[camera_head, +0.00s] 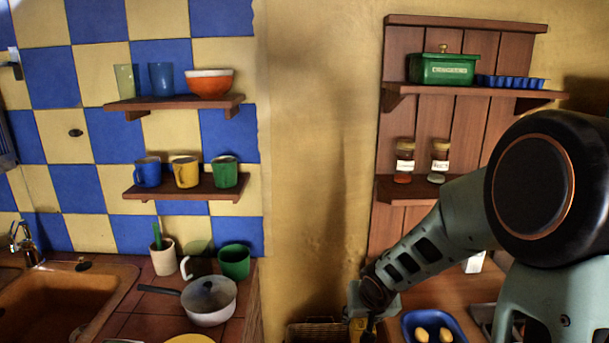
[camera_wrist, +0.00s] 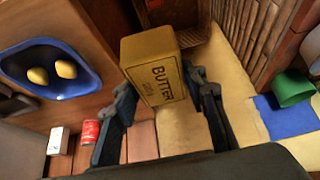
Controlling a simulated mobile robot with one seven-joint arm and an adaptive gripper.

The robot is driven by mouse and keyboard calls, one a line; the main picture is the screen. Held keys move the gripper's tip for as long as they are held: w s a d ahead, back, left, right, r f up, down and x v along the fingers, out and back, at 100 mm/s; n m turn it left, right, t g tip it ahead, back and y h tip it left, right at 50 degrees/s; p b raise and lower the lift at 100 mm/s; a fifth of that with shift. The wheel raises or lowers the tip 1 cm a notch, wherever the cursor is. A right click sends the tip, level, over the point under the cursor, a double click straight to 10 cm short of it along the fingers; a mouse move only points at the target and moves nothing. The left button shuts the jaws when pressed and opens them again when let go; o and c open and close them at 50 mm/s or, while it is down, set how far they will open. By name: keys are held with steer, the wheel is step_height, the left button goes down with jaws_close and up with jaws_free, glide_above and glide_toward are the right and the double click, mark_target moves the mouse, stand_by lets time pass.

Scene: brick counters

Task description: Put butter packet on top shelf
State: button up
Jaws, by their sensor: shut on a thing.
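A yellow butter packet (camera_wrist: 154,80) with dark "BUTTER" lettering is between the fingers of my gripper (camera_wrist: 163,98) in the wrist view, and the gripper is shut on it. In the head view my gripper (camera_head: 362,312) is low, at the left edge of the right-hand wooden counter, with a bit of yellow (camera_head: 357,327) showing at it. The top shelf on the right wall rack (camera_head: 470,91) holds a green box (camera_head: 443,69) and a blue tray (camera_head: 511,82). The gripper is well below this shelf. Another top shelf (camera_head: 175,103) is on the left tiled wall.
Two jars (camera_head: 404,160) stand on the rack's lower shelf (camera_head: 400,190). My arm covers its right part. A blue dish (camera_head: 407,327) with yellow items is right of the gripper. A wicker basket (camera_head: 316,332) is to its left. Cups and a bowl (camera_head: 210,84) occupy the left shelves.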

step_height(320, 180, up, 4)
steer(key=p, duration=0.2)
steer(key=shift+p, duration=0.3)
steer(key=shift+s+r, duration=0.35)
steer(key=shift+s, duration=0.4)
steer(key=shift+s+r, duration=0.35)
steer(key=shift+s, duration=0.35)
steer(key=shift+s+r, duration=0.35)
steer(key=shift+s, duration=0.4)
steer(key=w+a+f+b, duration=0.4)
steer(key=f+b, duration=0.7)
steer(key=f, duration=0.3)
steer(key=w+a+f+b, duration=0.5)
steer(key=f+b, duration=0.5)
steer(key=f, duration=0.5)
steer(key=w+a+f+b, duration=0.4)
steer(key=w+f+b, duration=0.4)
steer(key=f+b, duration=0.3)
step_height(320, 180, down, 4)
steer(key=shift+a+f+b, duration=0.1)
steer(key=shift+a+b, duration=0.15)
steer(key=shift+b, duration=0.05)
step_height(320, 180, down, 10)
steer(key=b, duration=0.4)
steer(key=shift+r+b, duration=0.2)
steer(key=shift+b, duration=0.15)
